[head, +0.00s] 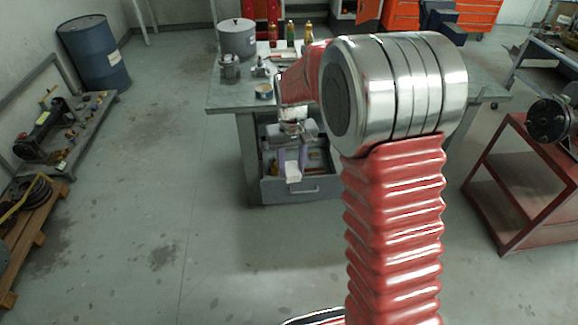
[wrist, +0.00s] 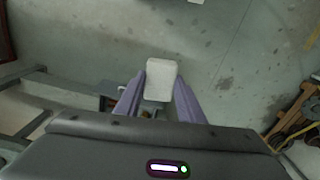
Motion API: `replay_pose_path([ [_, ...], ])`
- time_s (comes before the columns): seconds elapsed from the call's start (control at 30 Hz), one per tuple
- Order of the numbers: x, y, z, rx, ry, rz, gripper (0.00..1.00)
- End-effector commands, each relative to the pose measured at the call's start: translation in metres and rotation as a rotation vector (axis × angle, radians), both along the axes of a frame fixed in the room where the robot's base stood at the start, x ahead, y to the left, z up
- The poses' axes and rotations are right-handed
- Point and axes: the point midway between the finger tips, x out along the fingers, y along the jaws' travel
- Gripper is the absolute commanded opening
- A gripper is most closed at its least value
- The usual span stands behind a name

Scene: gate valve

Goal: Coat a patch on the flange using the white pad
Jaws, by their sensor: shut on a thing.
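My gripper (head: 292,158) is in front of the workbench, over its open drawer in the head view. It is shut on the white pad (head: 293,174), which sticks out beyond the fingers and points downward. In the wrist view the pad (wrist: 161,78) sits between the two purple fingers of my gripper (wrist: 160,94). Nothing touches the pad's free end there; floor shows behind it. Small metal valve parts (head: 230,68) stand on the bench's left end. I cannot tell which thing is the flange; my raised arm hides part of the bench.
The workbench (head: 223,98) carries a grey pot (head: 237,38), a small tin (head: 264,91) and several bottles. Its drawer (head: 300,188) is open below. A red cart (head: 505,200) with a black round part (head: 548,120) stands right. The floor at centre left is clear.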

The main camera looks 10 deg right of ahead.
Motion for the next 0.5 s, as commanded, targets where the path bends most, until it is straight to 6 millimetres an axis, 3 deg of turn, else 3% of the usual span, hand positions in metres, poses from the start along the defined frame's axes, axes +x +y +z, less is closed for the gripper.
replay_pose_path([
  [0.17,-0.006,-0.001,-0.033,0.000,0.008,-0.001,0.14],
  [0.4,-0.026,-0.004,-0.110,0.000,0.009,-0.004,0.14],
  [0.5,-0.035,-0.005,-0.133,0.000,0.007,-0.004,0.14],
])
